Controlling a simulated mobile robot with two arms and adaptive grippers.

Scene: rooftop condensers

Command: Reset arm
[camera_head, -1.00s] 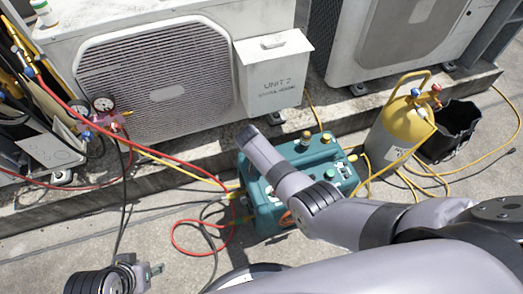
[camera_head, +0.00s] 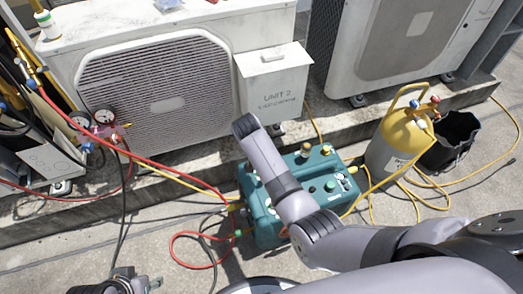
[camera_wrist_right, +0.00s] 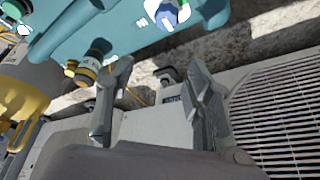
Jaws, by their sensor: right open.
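My right arm reaches in from the lower right of the head view, across the front of a teal machine (camera_head: 263,218), with its forearm pointing up and left. The jaws of my right gripper are not visible in that view. In the right wrist view my right gripper (camera_wrist_right: 157,72) shows two grey fingers spread apart with nothing between them. The teal machine also shows at the top of that view (camera_wrist_right: 100,25). My left gripper (camera_head: 138,283) is partly in the head view at the bottom left edge; its jaws are too cropped to judge.
A condenser (camera_head: 160,95) with a UNIT 2 box (camera_head: 273,85) stands behind. A yellow-topped cylinder (camera_head: 400,145) and a black bucket (camera_head: 452,140) are at right. Gauges (camera_head: 98,125) hang at left. Red and yellow hoses (camera_head: 175,240) cross the concrete.

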